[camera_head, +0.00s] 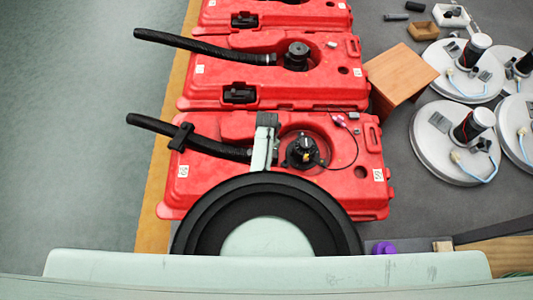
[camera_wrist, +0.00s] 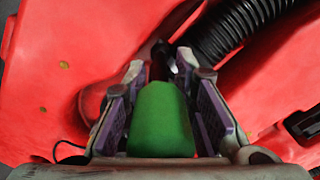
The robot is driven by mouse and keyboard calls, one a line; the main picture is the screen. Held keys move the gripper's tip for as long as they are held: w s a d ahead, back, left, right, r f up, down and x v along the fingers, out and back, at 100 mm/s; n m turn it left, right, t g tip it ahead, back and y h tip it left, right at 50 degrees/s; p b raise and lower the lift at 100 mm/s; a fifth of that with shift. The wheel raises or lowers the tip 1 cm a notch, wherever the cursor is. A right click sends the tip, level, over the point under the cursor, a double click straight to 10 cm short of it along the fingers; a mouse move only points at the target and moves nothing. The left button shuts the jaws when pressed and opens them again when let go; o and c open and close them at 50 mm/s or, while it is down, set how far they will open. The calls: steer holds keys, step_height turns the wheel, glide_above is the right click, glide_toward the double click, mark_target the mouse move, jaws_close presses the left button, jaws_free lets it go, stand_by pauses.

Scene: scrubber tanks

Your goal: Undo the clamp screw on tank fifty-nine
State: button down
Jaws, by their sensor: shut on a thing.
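My gripper (camera_wrist: 160,66) is shut on a green-handled tool (camera_wrist: 160,122), apparently a screwdriver. The handle sits between the purple finger pads, and its dark tip end points away toward the hose (camera_wrist: 235,28). The clamp screw cannot be made out; the tool and fingers cover that spot, and my arm covers the hose end in the head view. Whether the tip touches a screw I cannot tell.
A second red tank (camera_head: 220,75) with its own hose stands just behind, and another beyond it. A purple knob-like thing (camera_head: 384,247) lies at front. Open floor is at left.

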steer(key=n, duration=0.3)
steer(key=shift+n, duration=0.3)
steer(key=n, duration=0.4)
steer(key=shift+d, duration=0.1)
steer(key=n, duration=0.6)
steer(key=shift+r, duration=0.15)
steer(key=shift+r, duration=0.8)
